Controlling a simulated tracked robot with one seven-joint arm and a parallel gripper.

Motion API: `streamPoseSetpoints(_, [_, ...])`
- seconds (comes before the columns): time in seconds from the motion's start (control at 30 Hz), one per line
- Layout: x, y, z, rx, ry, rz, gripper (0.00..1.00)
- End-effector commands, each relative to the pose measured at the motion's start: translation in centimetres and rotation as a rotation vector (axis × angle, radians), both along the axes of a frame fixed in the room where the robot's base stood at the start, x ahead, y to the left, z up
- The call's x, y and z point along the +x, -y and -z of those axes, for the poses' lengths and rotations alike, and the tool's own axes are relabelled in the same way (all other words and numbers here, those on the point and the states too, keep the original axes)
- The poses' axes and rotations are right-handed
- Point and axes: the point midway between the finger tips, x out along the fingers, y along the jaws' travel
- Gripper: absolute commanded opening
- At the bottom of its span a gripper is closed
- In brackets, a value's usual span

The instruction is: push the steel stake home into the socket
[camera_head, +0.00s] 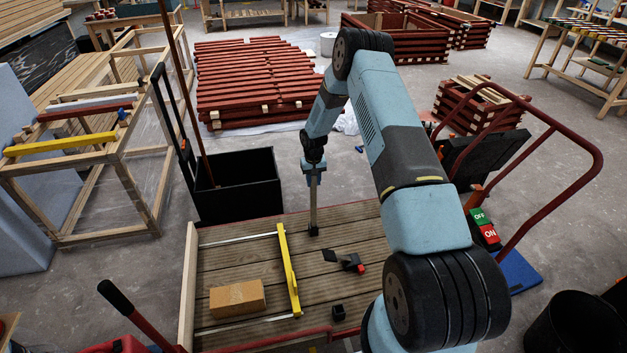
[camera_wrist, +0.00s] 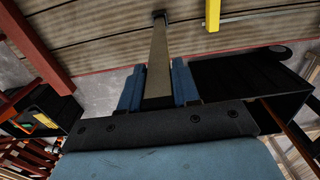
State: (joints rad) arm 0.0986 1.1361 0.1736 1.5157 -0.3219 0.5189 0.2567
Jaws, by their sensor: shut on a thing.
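The steel stake (camera_head: 313,205) stands about upright over the far edge of the slatted wooden deck (camera_head: 345,225). My gripper (camera_head: 314,176) is shut on its upper part. In the wrist view the stake (camera_wrist: 158,60) runs between the two blue fingers of my gripper (camera_wrist: 157,88). Its lower end meets a small dark socket (camera_head: 313,231), which also shows in the wrist view (camera_wrist: 160,15). The stake looks lined up with the socket, with a long length showing above it. How deep the tip sits is hidden.
On the deck lie a yellow bar (camera_head: 288,270), a cardboard box (camera_head: 237,298), a black-and-red tool (camera_head: 345,260) and a small black block (camera_head: 338,312). A black bin (camera_head: 238,185) stands just beyond the deck, left of my gripper. A red rail (camera_head: 585,150) rises at right.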

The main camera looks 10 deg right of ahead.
Motion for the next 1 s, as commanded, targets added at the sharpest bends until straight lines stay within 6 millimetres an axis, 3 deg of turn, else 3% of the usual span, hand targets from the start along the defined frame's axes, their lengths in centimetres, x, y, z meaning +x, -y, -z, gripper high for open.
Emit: streamPoseSetpoints(1.0, [0.0,0.0,2.0,0.0,0.001,-0.001,0.0])
